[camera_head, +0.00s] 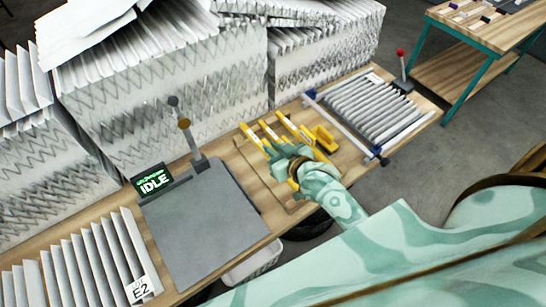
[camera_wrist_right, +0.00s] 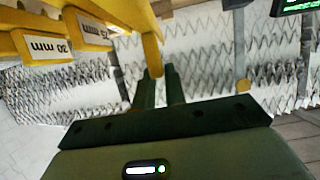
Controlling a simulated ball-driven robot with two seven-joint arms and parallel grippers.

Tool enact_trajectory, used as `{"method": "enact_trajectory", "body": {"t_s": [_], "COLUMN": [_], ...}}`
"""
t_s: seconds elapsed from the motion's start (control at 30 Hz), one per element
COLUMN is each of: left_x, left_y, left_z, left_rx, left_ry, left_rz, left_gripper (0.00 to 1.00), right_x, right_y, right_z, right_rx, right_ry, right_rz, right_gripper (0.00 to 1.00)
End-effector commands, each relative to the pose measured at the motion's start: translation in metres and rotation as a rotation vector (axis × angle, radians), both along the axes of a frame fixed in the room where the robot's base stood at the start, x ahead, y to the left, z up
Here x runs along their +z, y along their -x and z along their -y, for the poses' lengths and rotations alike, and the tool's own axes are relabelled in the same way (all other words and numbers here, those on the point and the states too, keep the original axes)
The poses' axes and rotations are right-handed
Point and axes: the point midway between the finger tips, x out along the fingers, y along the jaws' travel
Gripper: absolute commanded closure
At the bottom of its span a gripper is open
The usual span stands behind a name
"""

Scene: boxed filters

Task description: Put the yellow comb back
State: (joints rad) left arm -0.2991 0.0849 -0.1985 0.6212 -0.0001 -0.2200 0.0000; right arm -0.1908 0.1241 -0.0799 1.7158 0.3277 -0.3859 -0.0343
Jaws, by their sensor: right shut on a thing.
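Several yellow combs (camera_head: 292,127) stand side by side on a wooden board on the bench in the head view. In the right wrist view two of them carry labels, a "20 mm" comb (camera_wrist_right: 42,45) and a "25 mm" comb (camera_wrist_right: 95,32). My right gripper (camera_head: 279,155) is at the near side of these combs in the head view. In the right wrist view its dark fingers (camera_wrist_right: 160,86) are shut on the end of a yellow comb (camera_wrist_right: 149,40). That comb's label is not visible. Whether it touches the board is hidden. My left gripper is not in view.
A grey plate (camera_head: 205,225) with an "IDLE" display (camera_head: 153,181) lies left of the combs. A rack of pleated filter sheets (camera_head: 375,108) stands to the right. Stacked filters (camera_head: 165,85) wall off the back. A white bin (camera_head: 252,265) sits below the bench's front edge.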

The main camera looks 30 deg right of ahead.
Motion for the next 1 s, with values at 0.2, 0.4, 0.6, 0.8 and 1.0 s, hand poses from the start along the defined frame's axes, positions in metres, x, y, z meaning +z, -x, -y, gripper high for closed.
{"method": "enact_trajectory", "body": {"t_s": [0.2,0.4,0.6,0.8,1.0], "left_x": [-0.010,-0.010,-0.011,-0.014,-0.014], "left_y": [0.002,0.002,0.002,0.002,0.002], "left_z": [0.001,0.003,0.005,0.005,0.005], "left_rx": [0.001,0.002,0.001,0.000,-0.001], "left_ry": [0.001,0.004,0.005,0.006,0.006], "left_rz": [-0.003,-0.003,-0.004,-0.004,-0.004], "left_gripper": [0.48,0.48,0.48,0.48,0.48], "right_x": [-0.030,-0.036,-0.038,-0.044,-0.045], "right_y": [-0.006,-0.006,-0.006,-0.006,-0.005], "right_z": [-0.001,-0.001,-0.001,-0.001,-0.001], "right_rx": [0.000,-0.001,-0.001,-0.001,-0.001], "right_ry": [0.000,0.000,0.000,0.001,0.001], "right_rz": [0.000,0.003,0.002,0.001,0.000], "right_gripper": [1.00,1.00,1.00,1.00,0.66]}}
